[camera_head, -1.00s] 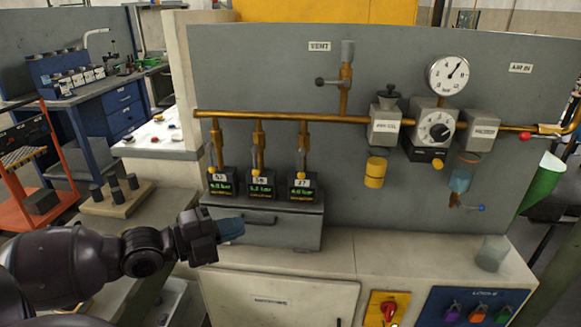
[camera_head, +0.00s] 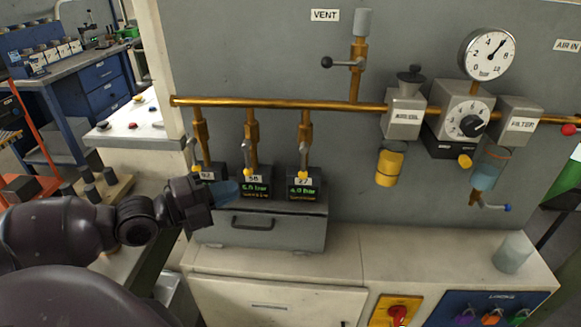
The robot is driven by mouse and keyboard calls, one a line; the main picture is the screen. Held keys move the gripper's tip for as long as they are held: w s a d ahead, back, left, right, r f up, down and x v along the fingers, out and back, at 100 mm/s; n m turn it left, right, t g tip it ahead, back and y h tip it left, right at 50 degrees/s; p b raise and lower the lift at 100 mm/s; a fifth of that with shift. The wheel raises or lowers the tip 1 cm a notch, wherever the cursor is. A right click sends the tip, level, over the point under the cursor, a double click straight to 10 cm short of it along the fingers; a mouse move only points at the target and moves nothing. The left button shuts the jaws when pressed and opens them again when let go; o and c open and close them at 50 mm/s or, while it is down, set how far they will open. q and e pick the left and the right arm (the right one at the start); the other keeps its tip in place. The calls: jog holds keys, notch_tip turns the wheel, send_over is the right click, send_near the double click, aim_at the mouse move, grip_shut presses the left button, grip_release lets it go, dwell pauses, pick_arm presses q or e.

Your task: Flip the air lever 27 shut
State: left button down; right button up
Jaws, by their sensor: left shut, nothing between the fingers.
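The air lever 27 (camera_head: 302,161) hangs down below its brass drop pipe, with a yellow tip just above the label 27. Under it stands a dark gauge box (camera_head: 311,192) with a green display that seems to read 4.0 bar. My left gripper (camera_head: 228,192) is shut and empty, left of lever 27 and apart from it. It is in front of the lower part of the leftmost gauge box and hides its display. My right gripper is not in view.
Two similar yellow-tipped levers hang to the left, at label 56 (camera_head: 248,160) and a leftmost one (camera_head: 193,155). A grey drawer box (camera_head: 290,235) is under the gauges. A vent valve (camera_head: 343,64), pressure dial (camera_head: 487,54) and filter (camera_head: 519,122) are up and right.

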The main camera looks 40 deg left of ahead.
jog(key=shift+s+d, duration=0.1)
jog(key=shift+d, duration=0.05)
pick_arm(q)
jog(key=p, duration=0.2)
send_near(303, 164)
jog(key=x, duration=0.7)
jog(key=shift+w+f, duration=0.25)
jog(key=shift+f, duration=0.2)
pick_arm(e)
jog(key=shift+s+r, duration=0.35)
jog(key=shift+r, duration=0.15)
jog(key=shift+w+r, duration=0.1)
